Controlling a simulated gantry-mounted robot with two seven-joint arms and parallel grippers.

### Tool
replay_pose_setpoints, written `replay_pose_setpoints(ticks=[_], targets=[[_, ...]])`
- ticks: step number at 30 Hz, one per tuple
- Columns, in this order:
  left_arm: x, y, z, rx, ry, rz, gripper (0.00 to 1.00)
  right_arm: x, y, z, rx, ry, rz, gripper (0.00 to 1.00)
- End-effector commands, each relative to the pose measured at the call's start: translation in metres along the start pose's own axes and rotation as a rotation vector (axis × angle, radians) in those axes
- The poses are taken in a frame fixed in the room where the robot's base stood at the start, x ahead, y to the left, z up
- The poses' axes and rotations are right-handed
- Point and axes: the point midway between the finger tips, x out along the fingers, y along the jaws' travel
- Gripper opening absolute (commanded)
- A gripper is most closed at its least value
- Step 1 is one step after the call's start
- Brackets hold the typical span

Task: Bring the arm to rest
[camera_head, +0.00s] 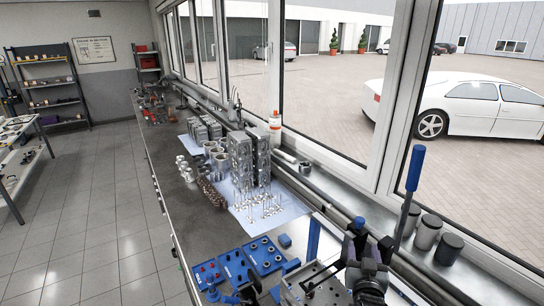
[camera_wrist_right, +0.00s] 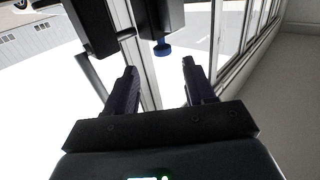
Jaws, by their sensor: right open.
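My right gripper (camera_head: 368,243) is at the lower right of the head view, above the near end of the workbench and close to the window side. In the right wrist view its two dark fingers (camera_wrist_right: 160,80) stand apart with nothing held between them. Behind them are the window frame and the bright outdoors. My left gripper is not in the head view.
The workbench (camera_head: 160,150) runs along the windows. Engine blocks (camera_head: 241,158) and valves stand on a pale blue sheet (camera_head: 290,207). Blue trays (camera_head: 262,254) lie nearer. A blue-handled lever (camera_head: 414,168) rises beside the gripper.

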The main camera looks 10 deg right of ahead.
Motion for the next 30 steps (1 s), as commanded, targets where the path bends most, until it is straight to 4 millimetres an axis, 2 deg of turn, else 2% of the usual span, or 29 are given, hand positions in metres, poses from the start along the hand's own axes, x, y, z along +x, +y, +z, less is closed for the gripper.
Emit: replay_pose_setpoints(ticks=[4, 7, 11, 13, 15, 18, 21, 26, 30], targets=[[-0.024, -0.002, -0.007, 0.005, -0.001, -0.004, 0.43, -0.026, 0.012, 0.047, -0.042, -0.112, 0.002, 0.54], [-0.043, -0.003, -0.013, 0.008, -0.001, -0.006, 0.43, -0.062, 0.022, 0.076, -0.072, -0.193, -0.021, 0.54], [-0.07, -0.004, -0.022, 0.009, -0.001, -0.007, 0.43, -0.13, 0.026, 0.107, -0.11, -0.377, -0.115, 0.54], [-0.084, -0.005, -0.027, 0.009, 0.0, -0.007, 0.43, -0.174, 0.025, 0.118, -0.131, -0.506, -0.184, 0.54], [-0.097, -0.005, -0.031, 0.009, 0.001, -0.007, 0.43, -0.222, 0.025, 0.123, -0.157, -0.647, -0.26, 0.54], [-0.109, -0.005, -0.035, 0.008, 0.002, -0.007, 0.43, -0.286, 0.024, 0.119, -0.21, -0.839, -0.364, 0.54], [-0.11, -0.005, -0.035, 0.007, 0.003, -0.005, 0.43, -0.324, 0.024, 0.11, -0.268, -0.965, -0.431, 0.54], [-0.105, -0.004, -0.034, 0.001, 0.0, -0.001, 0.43, -0.352, 0.026, 0.099, -0.346, -1.08, -0.476, 0.54], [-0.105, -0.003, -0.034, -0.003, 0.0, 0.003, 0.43, -0.366, 0.032, 0.103, -0.382, -1.158, -0.478, 0.54]])
